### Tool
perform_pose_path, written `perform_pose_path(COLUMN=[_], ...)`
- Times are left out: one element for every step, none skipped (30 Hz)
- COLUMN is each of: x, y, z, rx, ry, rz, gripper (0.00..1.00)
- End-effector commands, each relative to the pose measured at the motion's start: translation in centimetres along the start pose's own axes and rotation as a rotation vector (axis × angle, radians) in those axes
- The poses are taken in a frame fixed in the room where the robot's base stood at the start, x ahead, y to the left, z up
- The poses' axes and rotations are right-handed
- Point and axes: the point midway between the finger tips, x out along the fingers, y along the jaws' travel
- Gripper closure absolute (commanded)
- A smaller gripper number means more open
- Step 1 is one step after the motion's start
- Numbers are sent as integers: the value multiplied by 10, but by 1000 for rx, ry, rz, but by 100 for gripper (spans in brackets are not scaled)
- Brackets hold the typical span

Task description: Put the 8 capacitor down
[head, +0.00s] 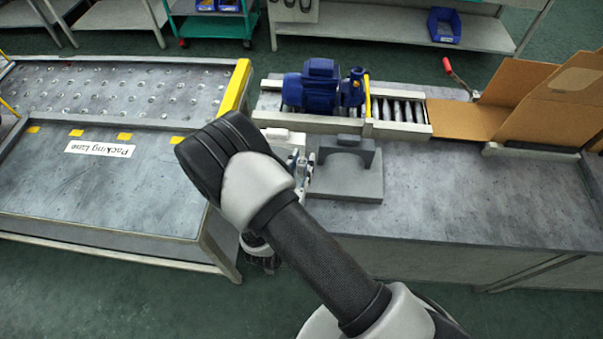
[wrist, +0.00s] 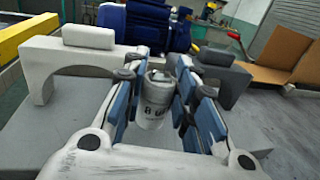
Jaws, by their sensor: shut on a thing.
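The capacitor is a small white cylinder (wrist: 154,102) with dark printing, between the blue-padded fingers of my gripper (wrist: 160,84) in the wrist view. It is roughly upright, with its top between the fingertips. I cannot tell whether its base touches the grey surface below. In the head view my arm hides most of the gripper, and only part of its fingers (head: 302,168) shows, left of the grey base plate (head: 345,188). The capacitor cannot be made out there.
A dark grey arched block (head: 346,152) stands on the plate; a light arched block (wrist: 68,62) is at left. A blue pump (head: 315,88) sits on the roller track (head: 402,112) behind. An open cardboard box (head: 462,118) is at right. The right worktop (head: 470,205) is clear.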

Motion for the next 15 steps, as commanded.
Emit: perform_pose_path(x=[0, 0, 0, 0, 0, 0, 0, 0, 0, 0, 0, 0, 0, 0, 0], y=[0, 0, 0, -1, -1, 0, 0, 0, 0, 0, 0, 0, 0, 0, 0], z=[-8, -13, -19, -25, -30, -35, -38, -40, -40, -40, -39, -39, -38, -38, -38], rx=[-2, -2, -2, -3, -3, -2, -2, -2, -1, -1, 0, 0, 0, 0, -1], ry=[1, 1, 1, 1, 1, 1, 1, 1, 0, 0, 0, 0, 0, 0, 0], rz=[0, 0, 0, 0, 0, 0, 0, 0, 0, 0, 0, 0, 0, 0, 0], gripper=[98, 98, 98, 98, 98, 98, 98, 98, 98, 98, 98, 98, 98, 98, 98])
